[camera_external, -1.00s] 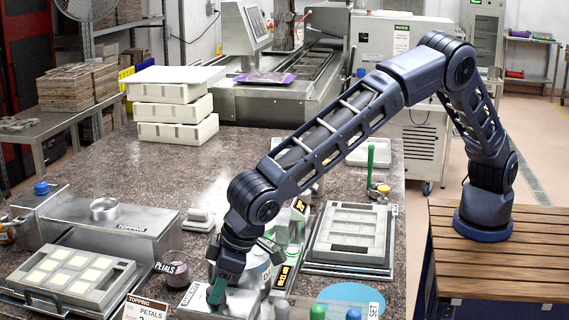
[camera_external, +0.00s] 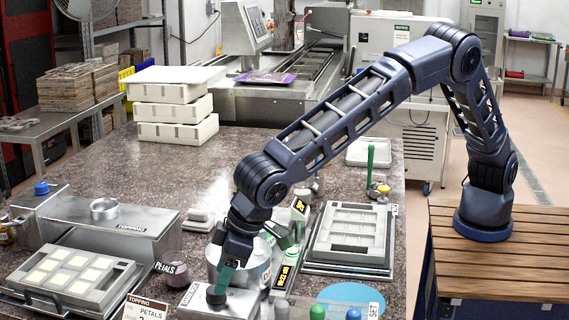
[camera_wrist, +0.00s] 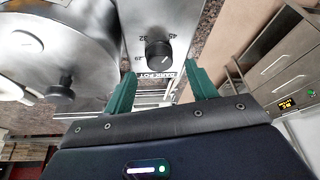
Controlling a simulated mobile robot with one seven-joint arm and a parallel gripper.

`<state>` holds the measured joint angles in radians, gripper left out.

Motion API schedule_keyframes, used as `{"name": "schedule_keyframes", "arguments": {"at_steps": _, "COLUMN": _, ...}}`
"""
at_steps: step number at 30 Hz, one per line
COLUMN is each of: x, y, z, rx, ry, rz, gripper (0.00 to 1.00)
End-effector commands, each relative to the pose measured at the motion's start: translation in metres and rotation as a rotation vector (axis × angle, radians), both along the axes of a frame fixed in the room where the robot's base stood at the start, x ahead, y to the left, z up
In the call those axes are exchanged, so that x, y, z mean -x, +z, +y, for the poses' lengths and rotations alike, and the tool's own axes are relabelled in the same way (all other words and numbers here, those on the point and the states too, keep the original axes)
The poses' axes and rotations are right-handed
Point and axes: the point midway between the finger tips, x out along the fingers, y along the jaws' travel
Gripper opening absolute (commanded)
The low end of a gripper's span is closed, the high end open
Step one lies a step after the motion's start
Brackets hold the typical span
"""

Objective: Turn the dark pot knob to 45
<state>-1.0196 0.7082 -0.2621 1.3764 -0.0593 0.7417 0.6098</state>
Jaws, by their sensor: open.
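The dark pot knob (camera_wrist: 159,54) is a small black knob on a steel panel (camera_wrist: 141,18) in the wrist view. Numbers including 45, 32 and 29 are printed around it, and a DARK POT label (camera_wrist: 155,77) lies beside it. A pale mark shows on the knob; its exact setting is too small to tell. My gripper (camera_wrist: 160,66) is open, with one green finger on each side of the knob's column in the picture and nothing between them. In the external view the knob (camera_external: 215,296) shows just below my gripper's fingertips (camera_external: 222,288), apparently apart from them.
A round steel pot (camera_wrist: 60,45) with its own black knob (camera_wrist: 60,91) stands left of the panel in the wrist view. In the external view, a mould tray (camera_external: 350,238) lies to the right and a steel topping box (camera_external: 110,232) to the left.

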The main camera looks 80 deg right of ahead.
Motion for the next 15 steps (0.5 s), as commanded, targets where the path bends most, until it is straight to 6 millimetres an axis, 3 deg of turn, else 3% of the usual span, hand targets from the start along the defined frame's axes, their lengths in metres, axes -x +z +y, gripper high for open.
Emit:
{"name": "schedule_keyframes", "arguments": {"at_steps": 6, "x": 0.015, "y": 0.039, "z": -0.004, "rx": -0.003, "ry": 0.000, "rz": -0.001, "gripper": 0.57}}
{"name": "schedule_keyframes", "arguments": {"at_steps": 15, "x": 0.025, "y": 0.064, "z": -0.007, "rx": -0.002, "ry": -0.001, "rz": -0.001, "gripper": 0.57}}
